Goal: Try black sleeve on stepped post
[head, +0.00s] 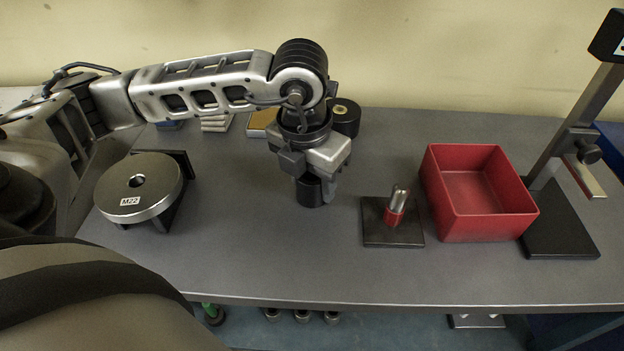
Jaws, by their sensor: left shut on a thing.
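My left gripper (318,178) reaches in from the left and points down over the middle of the bench. It is shut on the black sleeve (311,194), a short dark cylinder that shows below the fingers. The gripper hides the sleeve's upper part. I cannot tell whether the sleeve touches the bench. The stepped post (397,201) stands upright to the right of the sleeve, apart from it. It has a silver top, a red lower part and a square dark base plate (380,237). My right gripper is not in view.
A red open box (483,222) stands right of the post, beside a black stand (560,235). A steel disc marked M22 (138,188) rests on a black holder at left. Another black cylinder (346,118) and small blocks (214,124) are behind my arm. The bench front is clear.

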